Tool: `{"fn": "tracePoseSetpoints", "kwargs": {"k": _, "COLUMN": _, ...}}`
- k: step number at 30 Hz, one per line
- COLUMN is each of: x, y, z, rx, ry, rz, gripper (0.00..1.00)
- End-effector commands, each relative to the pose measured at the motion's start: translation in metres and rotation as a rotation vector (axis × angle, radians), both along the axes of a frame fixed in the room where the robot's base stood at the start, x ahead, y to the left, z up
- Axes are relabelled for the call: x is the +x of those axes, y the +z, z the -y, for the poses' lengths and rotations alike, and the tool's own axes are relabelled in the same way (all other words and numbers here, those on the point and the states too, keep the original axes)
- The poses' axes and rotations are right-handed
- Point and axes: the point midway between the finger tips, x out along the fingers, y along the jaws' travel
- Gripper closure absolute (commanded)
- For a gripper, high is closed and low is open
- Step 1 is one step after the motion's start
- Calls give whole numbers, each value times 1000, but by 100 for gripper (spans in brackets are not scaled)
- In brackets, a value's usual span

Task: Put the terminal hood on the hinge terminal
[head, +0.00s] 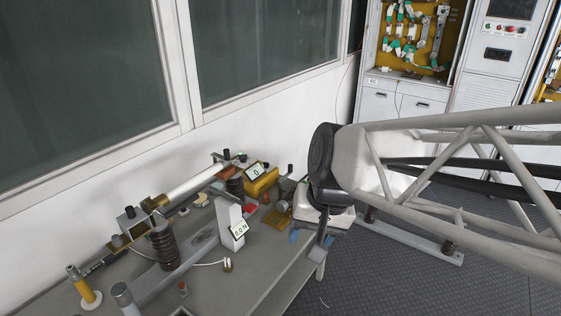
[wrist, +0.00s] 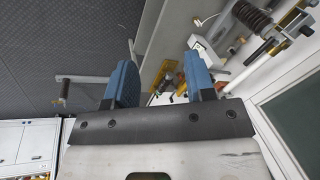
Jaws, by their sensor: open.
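My gripper (head: 311,238) is open and empty in the head view, with blue fingertips beside the right end of the workbench. In the wrist view the two blue fingers (wrist: 162,72) stand wide apart, with the bench edge and floor beyond them. A white fuse tube (head: 195,183) with a brass end fitting (head: 155,203) lies across dark ribbed insulators on the bench. A small red part (head: 248,209) lies near the right insulator. I cannot tell for sure which parts are the terminal hood and the hinge terminal.
A yellow meter (head: 258,178), a white gauge reading 0.0 N (head: 239,231) and a ribbed insulator (head: 163,245) stand up as obstacles. A grey floor rail (head: 412,238) lies right of the bench.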

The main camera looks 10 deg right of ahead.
Motion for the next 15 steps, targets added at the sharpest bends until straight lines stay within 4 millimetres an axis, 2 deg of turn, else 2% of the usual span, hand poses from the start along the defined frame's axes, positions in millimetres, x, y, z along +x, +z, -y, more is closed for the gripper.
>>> {"fn": "tracePoseSetpoints", "kwargs": {"k": 1, "x": -13, "y": 1, "z": 12, "rx": -49, "ry": 31, "rz": 27, "gripper": 50}}
{"fn": "tracePoseSetpoints", "kwargs": {"k": 6, "x": -41, "y": 1, "z": 41, "rx": -188, "ry": 126, "rz": 82, "gripper": 50}}
{"fn": "tracePoseSetpoints", "kwargs": {"k": 10, "x": -51, "y": 1, "z": 53, "rx": -245, "ry": 163, "rz": 101, "gripper": 50}}
{"fn": "tracePoseSetpoints", "kwargs": {"k": 15, "x": -55, "y": 1, "z": 56, "rx": -265, "ry": 177, "rz": 107, "gripper": 50}}
